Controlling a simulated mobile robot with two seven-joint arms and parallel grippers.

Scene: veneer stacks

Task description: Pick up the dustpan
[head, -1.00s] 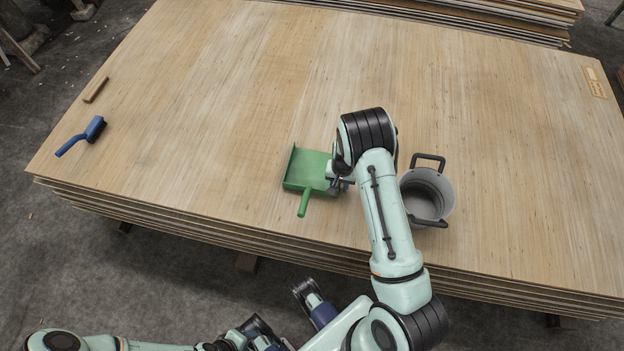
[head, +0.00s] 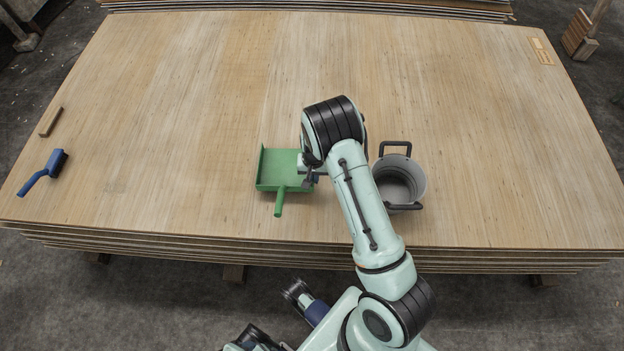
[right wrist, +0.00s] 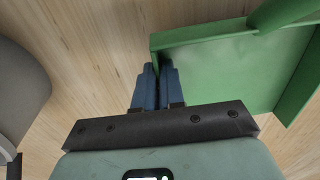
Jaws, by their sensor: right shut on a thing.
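The green dustpan (head: 277,166) lies on the top sheet of the veneer stack, near its front edge, with its handle (head: 279,203) towards me. My right gripper (head: 313,179) is at the dustpan's right side, partly covered by my arm in the head view. In the right wrist view, the blue fingers (right wrist: 158,86) are shut on the corner of the dustpan's side wall (right wrist: 222,66). I see no clear gap under the dustpan, so it seems to rest on the wood. My left gripper does not show.
A grey bucket (head: 418,172) with black handles stands close to the right of my right arm. A blue brush (head: 42,173) and a small wood block (head: 51,121) lie at the far left. The stack's top (head: 190,90) is otherwise largely clear.

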